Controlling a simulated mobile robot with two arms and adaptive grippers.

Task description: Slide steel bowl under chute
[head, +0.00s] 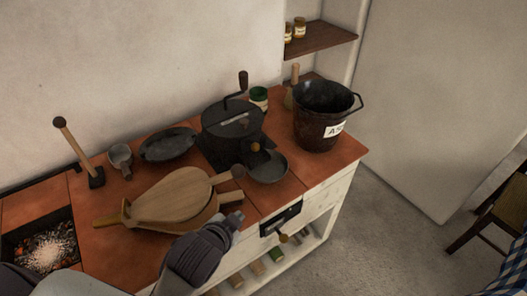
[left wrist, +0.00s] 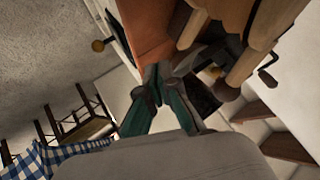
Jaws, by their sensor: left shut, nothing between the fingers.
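The steel bowl (head: 270,171) sits upright on the red-brown worktop near its front edge. It is in front of the black hand-cranked mill (head: 231,121), close below the mill's front, where a small wooden knob shows. The chute itself is hard to make out. My left gripper (head: 238,217) is shut and empty at the worktop's front edge, left of the bowl and nearer to me, apart from it. Its dark green fingers (left wrist: 157,88) show in the left wrist view, with a grey shape beyond them that I cannot identify for sure. My right gripper is not in view.
Wooden bellows (head: 172,197) lie left of the bowl, close to my left gripper. A black bucket (head: 322,122) stands at the right end. Embers (head: 45,250) fill a pit at left.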

